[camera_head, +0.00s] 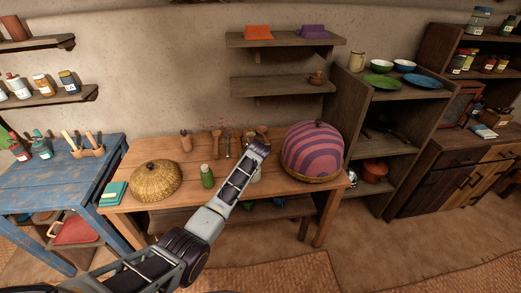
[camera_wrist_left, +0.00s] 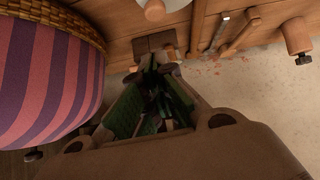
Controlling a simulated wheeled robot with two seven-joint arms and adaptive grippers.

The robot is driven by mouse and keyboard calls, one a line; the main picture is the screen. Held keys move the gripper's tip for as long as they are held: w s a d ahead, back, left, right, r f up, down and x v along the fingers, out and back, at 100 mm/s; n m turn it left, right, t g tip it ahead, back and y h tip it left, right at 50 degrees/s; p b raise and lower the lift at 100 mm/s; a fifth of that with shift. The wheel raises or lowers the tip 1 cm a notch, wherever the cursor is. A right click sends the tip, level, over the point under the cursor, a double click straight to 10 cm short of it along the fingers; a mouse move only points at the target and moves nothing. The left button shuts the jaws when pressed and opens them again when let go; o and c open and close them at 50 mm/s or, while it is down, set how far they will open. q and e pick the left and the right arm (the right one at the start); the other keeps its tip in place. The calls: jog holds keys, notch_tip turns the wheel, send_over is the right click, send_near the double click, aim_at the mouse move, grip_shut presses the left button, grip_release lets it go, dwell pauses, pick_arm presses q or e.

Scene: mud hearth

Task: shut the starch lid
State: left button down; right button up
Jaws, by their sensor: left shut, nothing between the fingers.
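My left arm reaches across the wooden table. Its gripper (camera_head: 259,148) is shut and empty near the back of the table, left of the striped dome. In the left wrist view the shut fingers (camera_wrist_left: 160,72) point at a small dark brown square piece (camera_wrist_left: 155,42); I cannot tell whether they touch it. A pale round item (camera_wrist_left: 155,9) lies close by, and in the head view it is mostly hidden behind my arm. No starch label is readable, so I cannot tell which piece is the starch lid. My right gripper is not in view.
A purple-striped dome (camera_head: 314,152) with a woven rim stands close to my gripper's right. A woven yellow dome (camera_head: 156,180), a green bottle (camera_head: 207,177) and wooden tools (camera_head: 217,140) are on the table (camera_head: 130,207). Shelves (camera_head: 283,85) hang above the table's back.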

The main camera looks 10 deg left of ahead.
pick_arm(q)
jog(key=v, duration=1)
jog(key=shift+d+r, duration=0.25)
jog(key=shift+r, duration=0.1)
dwell(0.3)
dwell(0.4)
